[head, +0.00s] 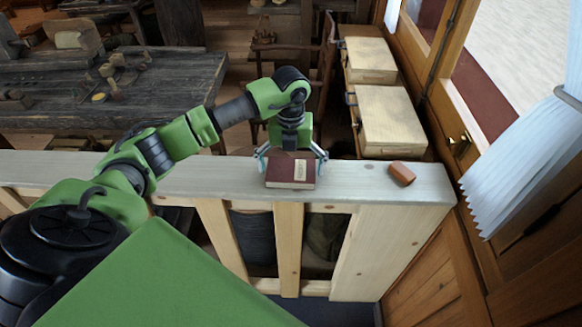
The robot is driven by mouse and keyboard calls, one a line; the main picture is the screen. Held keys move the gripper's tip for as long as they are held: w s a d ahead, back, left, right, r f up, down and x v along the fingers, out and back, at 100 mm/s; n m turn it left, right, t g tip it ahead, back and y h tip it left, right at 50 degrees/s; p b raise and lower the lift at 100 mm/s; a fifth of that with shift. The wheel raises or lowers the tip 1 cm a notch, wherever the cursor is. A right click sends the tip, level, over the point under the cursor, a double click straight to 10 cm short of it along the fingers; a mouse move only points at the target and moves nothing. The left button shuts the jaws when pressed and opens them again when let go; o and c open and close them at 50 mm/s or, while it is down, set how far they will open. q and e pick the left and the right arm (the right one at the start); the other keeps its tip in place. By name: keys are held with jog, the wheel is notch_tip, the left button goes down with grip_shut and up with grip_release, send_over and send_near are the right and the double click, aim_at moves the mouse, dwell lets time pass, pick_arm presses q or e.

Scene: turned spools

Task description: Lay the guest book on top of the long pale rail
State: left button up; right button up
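The guest book (290,173) is a small dark red book with a pale label on its cover and pale page edges. It is at the top of the long pale rail (215,179), cover up, and looks flat against its upper face. My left gripper (293,165) reaches down over the book from behind, with one finger beside each short side. Whether the fingers touch the book or stand slightly apart cannot be made out. My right gripper is not in view.
A small brown block (402,173) lies on the rail to the right of the book. A dark workbench (170,85) with tools stands behind on the left. Pale drawer boxes (390,115) and a white curtain (530,150) are on the right. The rail between book and block is clear.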

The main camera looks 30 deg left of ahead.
aim_at(291, 169)
pick_arm(q)
jog(key=shift+r, duration=0.35)
notch_tip(291, 169, up, 12)
jog(key=b, duration=0.3)
jog(key=shift+f, duration=0.2)
